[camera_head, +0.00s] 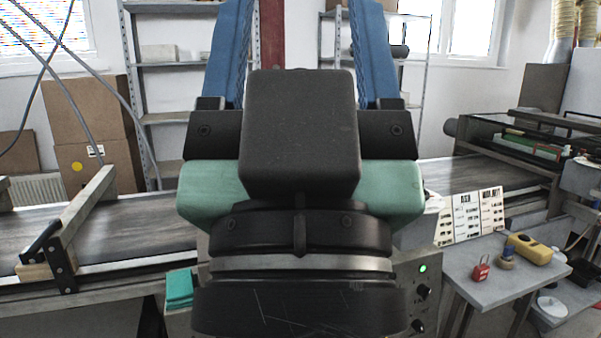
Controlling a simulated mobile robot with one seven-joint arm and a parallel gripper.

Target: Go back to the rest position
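My gripper (303,20) fills the middle of the head view, seen from behind, pointing up in the picture. Its two blue fingers stand wide apart, and their ends run out at the top edge. Nothing shows held between the visible parts of the fingers. The black and green gripper body hides the middle of the conveyor (120,227) behind it.
A side table (487,288) at the right carries a yellow meter (530,249), a red padlock (481,268) and a tape roll (505,262). A wooden-barred frame (82,207) stands over the conveyor at the left. Teal pads (179,288) lie in front. Cardboard boxes (90,130) stand behind.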

